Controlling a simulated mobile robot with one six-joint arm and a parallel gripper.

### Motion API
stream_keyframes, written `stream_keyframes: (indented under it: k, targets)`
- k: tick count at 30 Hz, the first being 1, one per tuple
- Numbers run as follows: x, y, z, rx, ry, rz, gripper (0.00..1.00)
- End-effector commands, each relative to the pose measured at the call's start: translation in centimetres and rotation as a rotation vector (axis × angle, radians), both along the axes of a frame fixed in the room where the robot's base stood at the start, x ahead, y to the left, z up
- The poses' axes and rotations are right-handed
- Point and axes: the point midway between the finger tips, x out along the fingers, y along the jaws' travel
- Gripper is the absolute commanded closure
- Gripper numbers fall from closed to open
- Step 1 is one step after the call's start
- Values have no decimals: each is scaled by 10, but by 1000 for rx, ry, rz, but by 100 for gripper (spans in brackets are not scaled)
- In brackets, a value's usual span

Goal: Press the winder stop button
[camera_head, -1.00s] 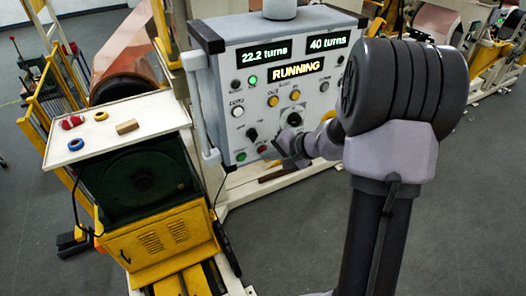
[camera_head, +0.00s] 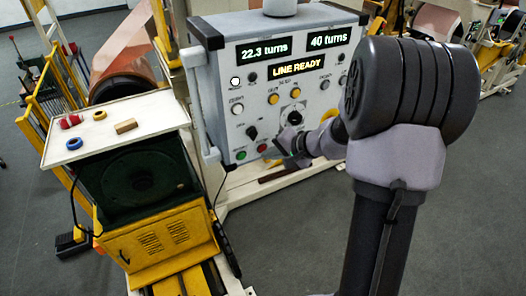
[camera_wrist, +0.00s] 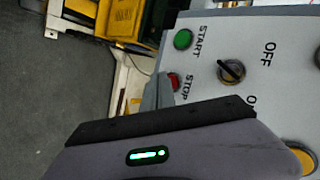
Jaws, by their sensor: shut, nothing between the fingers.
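The control panel (camera_head: 222,110) stands upright in the head view. Its displays read 22.3 turns, 40 turns and LINE READY. The red stop button (camera_head: 262,148) is low on the panel, right of the green start button (camera_head: 241,155). In the wrist view the red button (camera_wrist: 174,81) is labelled STOP, and the green one (camera_wrist: 183,39) START. My gripper (camera_head: 279,146) is shut and empty, low in front of the panel. In the wrist view my fingertips (camera_wrist: 158,88) lie right beside the stop button and cover part of it; I cannot tell whether they touch.
A dark selector knob (camera_wrist: 231,71) sits close to the stop button. Grey floor is open at the right.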

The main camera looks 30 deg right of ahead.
Motion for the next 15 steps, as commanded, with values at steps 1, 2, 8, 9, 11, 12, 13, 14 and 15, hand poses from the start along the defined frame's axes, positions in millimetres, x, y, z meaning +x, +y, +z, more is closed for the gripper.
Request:
stream_keyframes:
  k: [1,2,8,9,11,12,13,14,15]
  targets:
    - [-3,-1,-2,0,0,-1,100]
    - [-4,-1,-3,0,0,-1,100]
    - [-7,0,0,-1,1,0,100]
    - [-7,0,0,-1,1,0,100]
    - [-7,0,0,-1,1,0,100]
    - [-8,0,-1,-1,0,-1,100]
    - [-10,-1,-1,-1,0,-1,100]
    - [-12,-1,-2,-2,0,0,100]
    - [-16,-1,-3,-2,0,0,100]
